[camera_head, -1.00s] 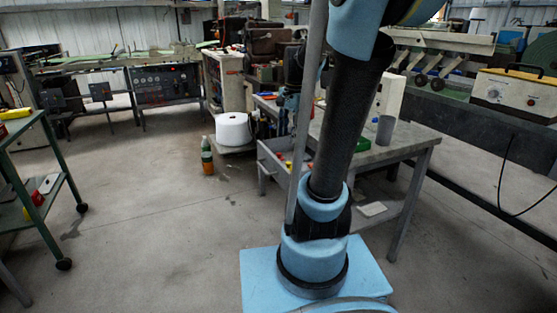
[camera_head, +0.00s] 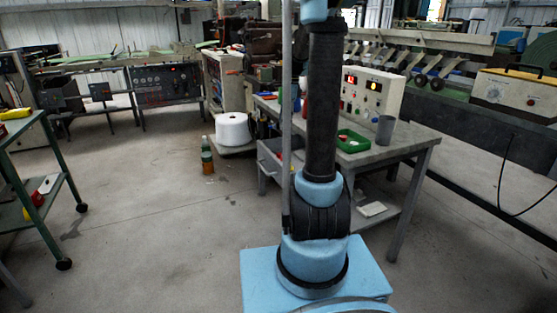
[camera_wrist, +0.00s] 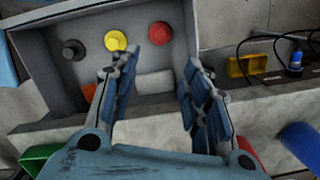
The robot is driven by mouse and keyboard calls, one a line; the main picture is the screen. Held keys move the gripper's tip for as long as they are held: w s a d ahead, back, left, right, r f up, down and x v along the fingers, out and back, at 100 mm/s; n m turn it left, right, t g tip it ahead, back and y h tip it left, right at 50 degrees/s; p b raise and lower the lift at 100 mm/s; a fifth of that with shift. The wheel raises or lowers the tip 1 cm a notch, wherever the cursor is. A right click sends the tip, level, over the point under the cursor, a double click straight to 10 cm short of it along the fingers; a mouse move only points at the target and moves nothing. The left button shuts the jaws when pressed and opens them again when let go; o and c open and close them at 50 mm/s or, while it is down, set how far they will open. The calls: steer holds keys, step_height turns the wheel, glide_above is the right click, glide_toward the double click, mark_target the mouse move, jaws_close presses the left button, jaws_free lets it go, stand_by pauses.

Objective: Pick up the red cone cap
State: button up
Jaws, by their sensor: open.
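In the wrist view a round red cap (camera_wrist: 159,33), seen from above, sits in a grey open drawer or tray (camera_wrist: 30,60). It is the rightmost of three round caps in a row, beside a yellow cap (camera_wrist: 115,41) and a black one (camera_wrist: 75,50). My gripper (camera_wrist: 162,65) is open, with nothing between its fingers. The red cap lies just past the fingertips, nearer the left finger and apart from both as seen here. In the head view the gripper is not visible; the grey drawer (camera_head: 268,160) shows partly behind my arm.
A white cylinder (camera_wrist: 155,82) lies by the drawer's near wall. A yellow block (camera_wrist: 247,66) and a blue fitting (camera_wrist: 294,62) lie to its right. In the head view the workbench (camera_head: 400,145) carries a control box (camera_head: 372,88), green tray (camera_head: 352,140) and grey cup (camera_head: 385,130). Open floor (camera_head: 140,220) lies left.

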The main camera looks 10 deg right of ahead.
glide_above(279, 153)
steer(key=d, duration=0.1)
steer(key=f, duration=1)
steer(key=shift+s+d+f, duration=0.1)
steer(key=shift+d+f, duration=0.1)
steer(key=shift+f, duration=0.05)
steer(key=shift+a+f, duration=0.2)
steer(key=shift+f, duration=0.65)
steer(key=shift+a+f, duration=0.25)
steer(key=shift+f, duration=0.65)
steer(key=shift+a+f, duration=0.2)
steer(key=shift+f, duration=0.65)
steer(key=c, duration=0.9)
